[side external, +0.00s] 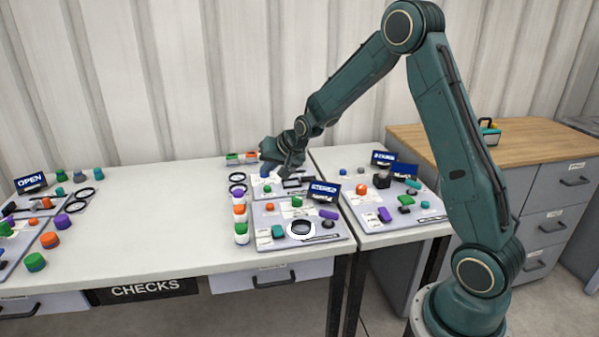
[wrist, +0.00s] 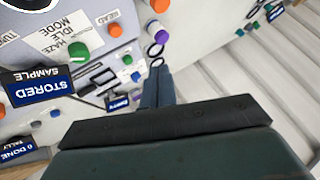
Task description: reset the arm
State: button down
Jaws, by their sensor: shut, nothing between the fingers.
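My gripper (side external: 287,168) is over the back of the white table, above the rear grey panel beside the stack of coloured knobs. The arm reaches left from its base at the right and bends down at the wrist. In the wrist view my gripper (wrist: 157,78) shows two blue-grey fingers side by side, shut, with nothing visible between them. The fingers point toward the table and the panels. Whether the fingertips touch anything is hard to tell from these views.
A front panel (side external: 265,240) with a STORED sign (wrist: 37,86), knobs and a white-ringed dark disc (side external: 300,229) lies nearby. Another panel (side external: 432,216) is at right. Coloured cylinders (side external: 240,210) line the left side. The table's middle (side external: 150,220) is clear. A wooden-topped cabinet (side external: 540,140) stands behind.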

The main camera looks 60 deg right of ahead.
jog(key=s+a+r+n+g, duration=0.1)
jog(key=s+a+r+n, duration=0.1)
jog(key=s+a+r, duration=0.45)
jog(key=s+a+r+n+g, duration=0.1)
jog(key=s+a+r+n, duration=0.25)
jog(key=s+r, duration=0.5)
jog(key=s+a+n, duration=0.1)
jog(key=s+a, duration=0.1)
jog(key=s, duration=0.8)
jog(key=s+a+n+g+y, duration=0.1)
jog(key=s+a+n, duration=0.1)
jog(key=s, duration=0.8)
jog(key=shift+s+a+f, duration=0.35)
jog(key=shift+s+f, duration=0.05)
